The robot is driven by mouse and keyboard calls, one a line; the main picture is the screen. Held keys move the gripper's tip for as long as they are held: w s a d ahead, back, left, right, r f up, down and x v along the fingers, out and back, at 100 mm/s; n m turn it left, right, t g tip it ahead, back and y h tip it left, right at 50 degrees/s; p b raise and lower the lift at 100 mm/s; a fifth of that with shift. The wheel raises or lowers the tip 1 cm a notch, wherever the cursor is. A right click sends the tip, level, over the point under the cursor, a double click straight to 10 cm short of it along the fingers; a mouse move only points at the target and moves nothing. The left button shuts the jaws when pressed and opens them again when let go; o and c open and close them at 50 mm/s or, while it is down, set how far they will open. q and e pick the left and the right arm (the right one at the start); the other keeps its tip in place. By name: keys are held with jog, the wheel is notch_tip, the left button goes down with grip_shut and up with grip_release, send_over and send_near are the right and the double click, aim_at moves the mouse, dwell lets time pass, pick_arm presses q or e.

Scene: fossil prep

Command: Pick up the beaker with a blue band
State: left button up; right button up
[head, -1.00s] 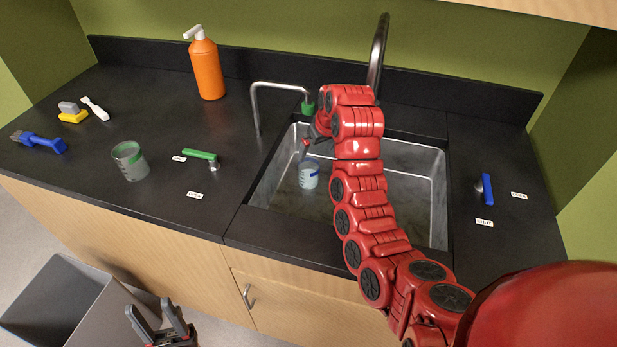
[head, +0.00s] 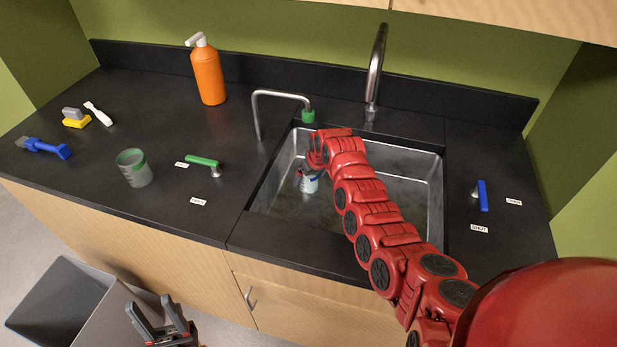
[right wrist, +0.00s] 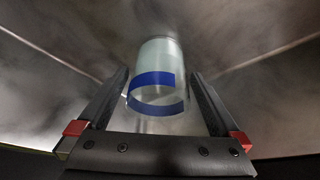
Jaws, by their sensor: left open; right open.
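The beaker with a blue band (head: 309,184) stands in the sink, partly hidden behind my right arm in the head view. In the right wrist view the beaker (right wrist: 158,65) lies ahead, between the lines of the two fingers. My right gripper (right wrist: 158,88) is open, with a finger on either side of the beaker's banded end; I cannot tell whether either finger touches it. In the head view the right gripper is mostly hidden by its own arm. My left gripper (head: 160,312) is open and empty, low in front of the cabinet.
A beaker with a green band (head: 134,168) stands on the left counter (head: 100,210), near a green-handled valve (head: 203,161). An orange bottle (head: 208,76), brushes (head: 43,147) and a grey bin (head: 75,300) are also left.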

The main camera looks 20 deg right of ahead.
jog(key=shift+w+f, duration=0.2)
jog(key=shift+f, duration=0.2)
jog(key=shift+w+f, duration=0.25)
jog(key=shift+f, duration=0.4)
jog(key=c, duration=1.3)
jog(key=shift+a+r, duration=0.1)
